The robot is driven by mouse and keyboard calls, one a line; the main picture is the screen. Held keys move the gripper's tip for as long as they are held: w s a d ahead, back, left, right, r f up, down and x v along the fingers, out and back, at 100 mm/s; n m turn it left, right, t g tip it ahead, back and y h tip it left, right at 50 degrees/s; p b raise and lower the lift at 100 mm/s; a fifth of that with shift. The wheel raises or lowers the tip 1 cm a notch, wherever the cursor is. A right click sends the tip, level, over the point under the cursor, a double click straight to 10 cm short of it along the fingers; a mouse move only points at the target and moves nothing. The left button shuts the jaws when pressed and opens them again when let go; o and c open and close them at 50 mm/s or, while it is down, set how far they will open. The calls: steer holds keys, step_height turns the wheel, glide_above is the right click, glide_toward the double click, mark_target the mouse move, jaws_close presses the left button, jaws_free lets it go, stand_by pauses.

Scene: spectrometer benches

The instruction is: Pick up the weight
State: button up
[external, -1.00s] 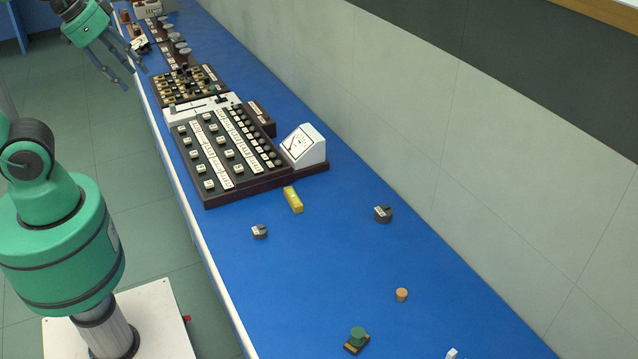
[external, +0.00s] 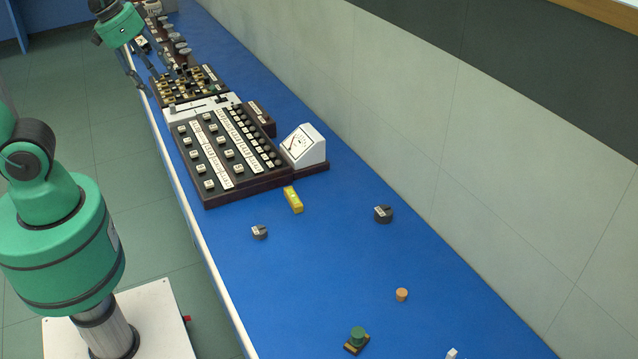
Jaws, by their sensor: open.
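Two small dark grey pieces with pale labels look like weights. One grey piece (external: 259,232) lies on the blue bench near its left edge, and a slightly larger grey piece (external: 383,214) lies towards the wall. I cannot tell which one is the weight. My gripper (external: 162,79) is at the far end of the picture, pointing down with its fingers apart at a brown board of pegs. It is well away from both grey pieces. Whether its fingers touch anything there is too small to tell.
The blue bench (external: 300,290) holds a large switch panel (external: 225,150), a peg board (external: 190,90), a white meter (external: 304,147) and a yellow block (external: 293,199). An orange cylinder (external: 401,294) and a green knob (external: 357,334) stand nearer. A wall bounds the right.

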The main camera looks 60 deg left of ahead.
steer(key=w+d+f+g, duration=0.1)
steer(key=w+d+f, duration=0.35)
steer(key=w, duration=0.25)
steer(key=n+g, duration=0.1)
steer(key=g, duration=0.3)
glide_above(259, 230)
step_height(259, 230, down, 22)
steer(key=shift+f, duration=0.2)
steer(key=shift+f+b, duration=0.7)
steer(key=shift+f, duration=3.45)
steer(key=shift+f, duration=0.1)
steer(key=shift+a+f+b, duration=0.1)
steer(key=shift+f+b, duration=0.6)
steer(key=shift+f, duration=1.85)
